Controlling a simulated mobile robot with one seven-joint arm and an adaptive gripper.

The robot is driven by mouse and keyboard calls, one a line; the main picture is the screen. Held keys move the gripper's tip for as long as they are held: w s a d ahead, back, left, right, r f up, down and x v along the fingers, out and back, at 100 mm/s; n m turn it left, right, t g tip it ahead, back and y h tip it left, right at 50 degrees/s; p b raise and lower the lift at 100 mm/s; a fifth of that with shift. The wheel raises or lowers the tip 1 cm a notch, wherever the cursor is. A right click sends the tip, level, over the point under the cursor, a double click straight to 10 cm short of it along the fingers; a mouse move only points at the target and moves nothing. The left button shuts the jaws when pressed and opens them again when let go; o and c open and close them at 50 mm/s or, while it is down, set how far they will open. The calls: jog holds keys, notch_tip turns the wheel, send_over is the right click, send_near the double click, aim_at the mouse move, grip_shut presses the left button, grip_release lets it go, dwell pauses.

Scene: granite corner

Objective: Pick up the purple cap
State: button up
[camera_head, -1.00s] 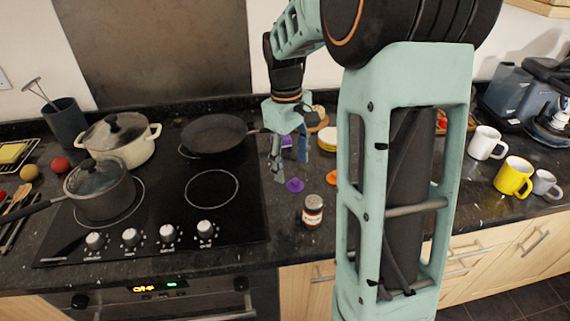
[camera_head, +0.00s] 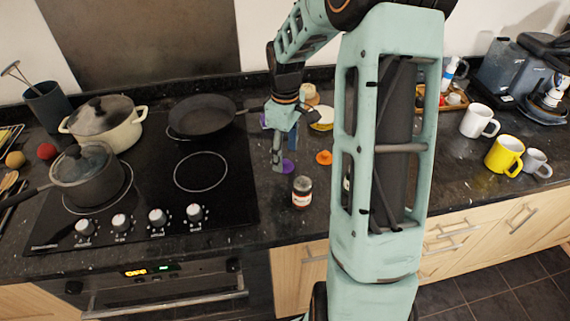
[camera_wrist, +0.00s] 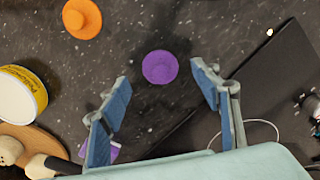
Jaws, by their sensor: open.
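The purple cap (camera_wrist: 160,67) lies flat on the dark granite counter. In the wrist view it sits between and just beyond the fingertips of my gripper (camera_wrist: 160,82), which is open and empty. In the head view the purple cap (camera_head: 288,166) shows beside the lower finger of my gripper (camera_head: 283,165), just right of the stove. I cannot tell the exact height of the fingertips above the counter.
An orange cap (camera_head: 324,157) lies to the right of the purple one. A small jar (camera_head: 302,192) stands in front. The black stove (camera_head: 150,190) with a frying pan (camera_head: 203,115) is at left. Another purple item (camera_wrist: 113,151) is partly hidden behind a finger.

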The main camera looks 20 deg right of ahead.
aim_at(285, 164)
notch_tip(285, 164, down, 2)
jog(key=shift+f, duration=0.25)
jog(key=c, duration=1.4)
